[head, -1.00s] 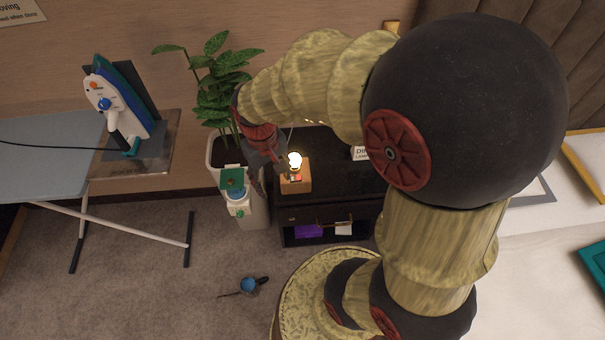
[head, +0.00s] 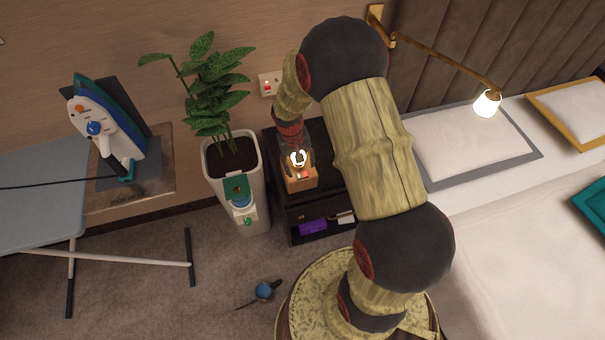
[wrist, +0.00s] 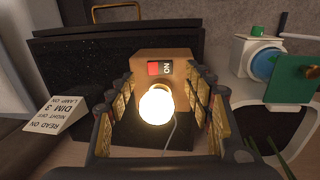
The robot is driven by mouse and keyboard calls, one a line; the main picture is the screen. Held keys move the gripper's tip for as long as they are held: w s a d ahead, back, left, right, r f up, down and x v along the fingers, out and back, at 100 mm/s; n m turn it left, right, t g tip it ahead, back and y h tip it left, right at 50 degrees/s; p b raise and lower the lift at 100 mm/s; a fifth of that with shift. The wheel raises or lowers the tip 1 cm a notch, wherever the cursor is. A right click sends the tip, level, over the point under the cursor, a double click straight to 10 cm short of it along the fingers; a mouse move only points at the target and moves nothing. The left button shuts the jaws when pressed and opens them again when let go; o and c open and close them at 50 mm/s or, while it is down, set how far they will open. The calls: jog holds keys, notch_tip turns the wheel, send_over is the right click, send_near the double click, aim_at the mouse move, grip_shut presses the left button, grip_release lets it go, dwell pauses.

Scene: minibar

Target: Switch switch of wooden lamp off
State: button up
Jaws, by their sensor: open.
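The wooden lamp (head: 301,181) is a small wooden block on the dark bedside table, with a bare bulb (head: 297,158) that glows. In the wrist view the lamp's block (wrist: 178,61) faces me behind the lit bulb (wrist: 156,105). Its switch (wrist: 154,68) is red and white, next to an upside-down "ON" label. My gripper (wrist: 164,92) is open and empty, with one finger on each side of the bulb in the picture. The switch shows between the fingertips, apart from them. In the head view my gripper (head: 297,147) is over the lamp, partly hidden.
A dark bedside table (head: 333,176) holds the lamp. A potted plant (head: 233,160) and a green-and-blue device (head: 241,200) are left of the table. A wall socket (head: 270,84) and lit wall lamp (head: 487,103) are behind.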

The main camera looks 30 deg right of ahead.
aim_at(303, 177)
jog(key=f, duration=0.2)
jog(key=f+b, duration=0.1)
jog(key=f, duration=0.2)
jog(key=shift+s+d+f+b, duration=0.1)
jog(key=shift+d+f+b, duration=0.25)
jog(key=shift+f+b, duration=0.05)
jog(key=c, duration=1.1)
jog(key=shift+c, duration=0.3)
